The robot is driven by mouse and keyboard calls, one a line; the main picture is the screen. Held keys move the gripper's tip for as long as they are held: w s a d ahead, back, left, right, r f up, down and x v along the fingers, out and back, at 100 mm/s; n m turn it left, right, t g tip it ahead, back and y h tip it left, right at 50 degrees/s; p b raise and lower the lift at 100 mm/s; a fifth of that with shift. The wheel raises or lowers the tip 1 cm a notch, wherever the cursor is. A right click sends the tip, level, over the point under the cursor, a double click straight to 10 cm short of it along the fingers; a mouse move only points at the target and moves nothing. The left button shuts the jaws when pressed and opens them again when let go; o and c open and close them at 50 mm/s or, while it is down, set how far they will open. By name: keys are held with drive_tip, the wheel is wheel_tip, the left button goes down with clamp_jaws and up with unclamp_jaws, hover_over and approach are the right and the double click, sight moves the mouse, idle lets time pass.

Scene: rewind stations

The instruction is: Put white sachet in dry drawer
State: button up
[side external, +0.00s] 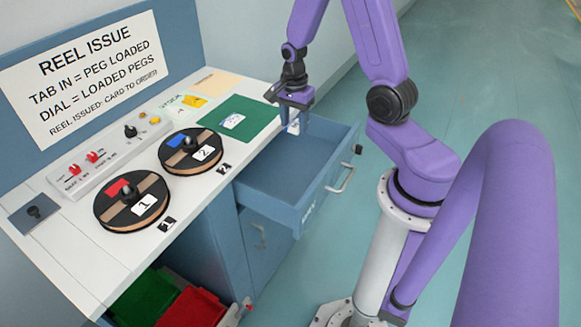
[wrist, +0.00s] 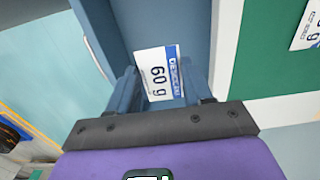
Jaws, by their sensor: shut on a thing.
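My gripper (side external: 293,101) points down and is shut on a white sachet (side external: 293,127), above the far end of the open blue drawer (side external: 275,198). From these views I cannot tell the exact height of the sachet over the drawer floor.
Another white packet (side external: 232,121) lies on the green mat (side external: 253,113) on the bench top. Two reels, number 1 (side external: 131,203) and number 2 (side external: 191,151), stand nearer. A switch panel (side external: 98,158) lies behind them. Green (side external: 143,297) and red (side external: 192,308) bins are below the bench.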

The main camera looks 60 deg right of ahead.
approach(296, 174)
drive_tip(key=shift+f, duration=3.25)
drive_tip(key=shift+f, duration=0.15)
drive_tip(key=o, duration=1)
